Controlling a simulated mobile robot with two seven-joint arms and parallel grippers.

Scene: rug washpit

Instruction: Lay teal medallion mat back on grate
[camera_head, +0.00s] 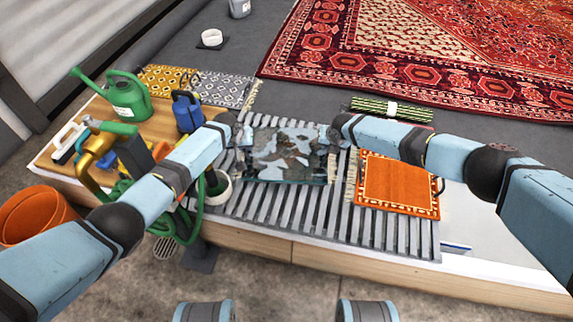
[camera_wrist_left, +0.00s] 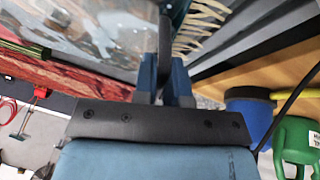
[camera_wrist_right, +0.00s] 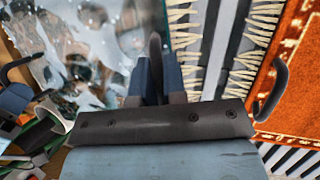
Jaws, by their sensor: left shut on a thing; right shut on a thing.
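The teal medallion mat (camera_head: 288,155) hangs or lies over the slatted grate (camera_head: 290,215) in the middle of the head view, its surface glossy and mottled with pale grey patches. Whether it touches the slats is unclear. My left gripper (camera_head: 243,137) is shut on its left side and my right gripper (camera_head: 331,137) on its right side. In the left wrist view the glossy mat (camera_wrist_left: 105,35) lies beyond the closed fingers (camera_wrist_left: 165,85). In the right wrist view the mat (camera_wrist_right: 75,50) spreads left of the closed fingers (camera_wrist_right: 155,82).
An orange bordered mat (camera_head: 398,183) lies on the grate's right part. A rolled green mat (camera_head: 392,109) is behind it. A wooden board at left holds a green watering can (camera_head: 125,95) and a blue jug (camera_head: 187,112). A green hose (camera_head: 175,225) coils at the front left.

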